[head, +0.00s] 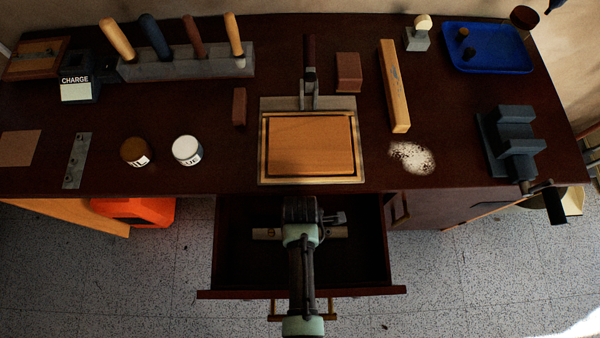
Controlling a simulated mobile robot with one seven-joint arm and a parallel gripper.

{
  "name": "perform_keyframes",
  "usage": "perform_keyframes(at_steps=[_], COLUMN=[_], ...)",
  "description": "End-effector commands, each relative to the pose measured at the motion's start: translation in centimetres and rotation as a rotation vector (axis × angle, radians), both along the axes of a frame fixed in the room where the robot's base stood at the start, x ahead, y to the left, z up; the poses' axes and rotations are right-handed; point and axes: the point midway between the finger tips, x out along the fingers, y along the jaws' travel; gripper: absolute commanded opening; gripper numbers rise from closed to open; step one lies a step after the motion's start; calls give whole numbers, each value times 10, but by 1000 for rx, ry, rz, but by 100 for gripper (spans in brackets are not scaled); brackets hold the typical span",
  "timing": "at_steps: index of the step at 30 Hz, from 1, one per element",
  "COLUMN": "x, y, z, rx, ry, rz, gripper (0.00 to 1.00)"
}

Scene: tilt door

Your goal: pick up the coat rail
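A pale bar, which looks like the coat rail (265,233), lies crosswise inside the open drawer (232,275) below the bench front. Its two ends show to the left and right of my arm, and its middle is hidden. My gripper (312,212) is over the drawer, above the middle of the bar as seen from here. Its fingertips are hidden under the wrist, so I cannot tell whether it is open or touches the bar.
The dark bench top (220,115) holds a framed wooden panel (310,146) behind the drawer, two jars, a tool block (190,62), a long wooden block (393,85), a vise (512,140) and a blue tray (488,48). An orange box (135,210) stands under the bench at left.

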Motion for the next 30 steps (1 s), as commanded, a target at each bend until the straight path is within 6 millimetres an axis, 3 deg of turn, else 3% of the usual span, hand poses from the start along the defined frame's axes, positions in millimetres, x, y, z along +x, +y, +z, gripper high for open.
perform_keyframes(at_steps=[3,15,26,30], x=[0,0,0,1], y=[0,0,0,0], z=[1,1,2,12], rx=[0,0,0,0], ry=[-1,0,-1,-3], rz=[0,0,0,0], gripper=[71,0,0,0])
